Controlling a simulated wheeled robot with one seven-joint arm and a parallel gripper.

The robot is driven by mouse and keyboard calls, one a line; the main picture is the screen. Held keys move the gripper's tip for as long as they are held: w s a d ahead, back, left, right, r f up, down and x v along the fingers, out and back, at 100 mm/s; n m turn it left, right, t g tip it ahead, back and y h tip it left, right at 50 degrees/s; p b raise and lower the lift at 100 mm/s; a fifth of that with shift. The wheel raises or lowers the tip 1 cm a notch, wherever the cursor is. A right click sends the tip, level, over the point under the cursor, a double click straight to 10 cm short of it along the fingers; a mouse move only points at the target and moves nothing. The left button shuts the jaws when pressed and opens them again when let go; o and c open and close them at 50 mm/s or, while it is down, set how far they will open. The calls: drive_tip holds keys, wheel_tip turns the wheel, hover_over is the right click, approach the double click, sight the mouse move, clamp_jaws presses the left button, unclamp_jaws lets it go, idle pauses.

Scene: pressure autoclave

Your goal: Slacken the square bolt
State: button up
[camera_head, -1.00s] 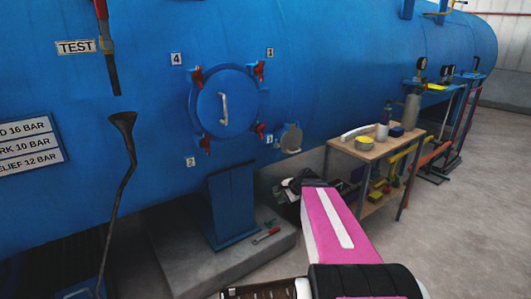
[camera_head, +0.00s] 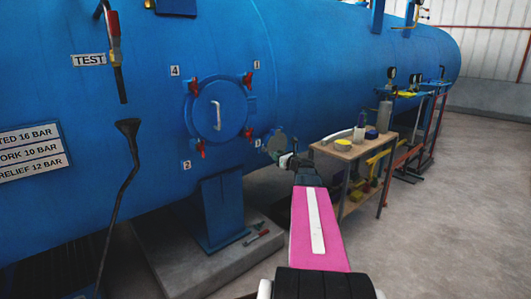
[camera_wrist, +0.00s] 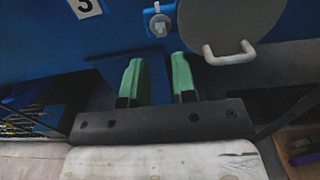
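In the wrist view a small pale metal fitting with a squarish head (camera_wrist: 160,24) sticks out of the blue wall, right of the "3" label (camera_wrist: 85,8). It looks like the square bolt. I cannot make it out in the head view. My gripper (camera_wrist: 160,65) has two green fingers, apart with nothing between them. The fitting lies beyond the fingertips, roughly in line with the gap and not touched. In the head view my gripper (camera_head: 288,161) is just below the small round grey cover (camera_head: 276,142), and its fingers are too small to read there.
The grey cover with its pale handle (camera_wrist: 230,54) is close right of the fitting. The blue hatch (camera_head: 218,108) with red clamps (camera_head: 248,79) is to the left. A wooden workbench (camera_head: 350,151) with bottles stands right. The floor at right is clear.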

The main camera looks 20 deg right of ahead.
sight(266, 150)
drive_tip(key=x, duration=0.7)
drive_tip(key=shift+w+a+f, duration=0.1)
drive_tip(key=shift+w, duration=0.25)
clamp_jaws()
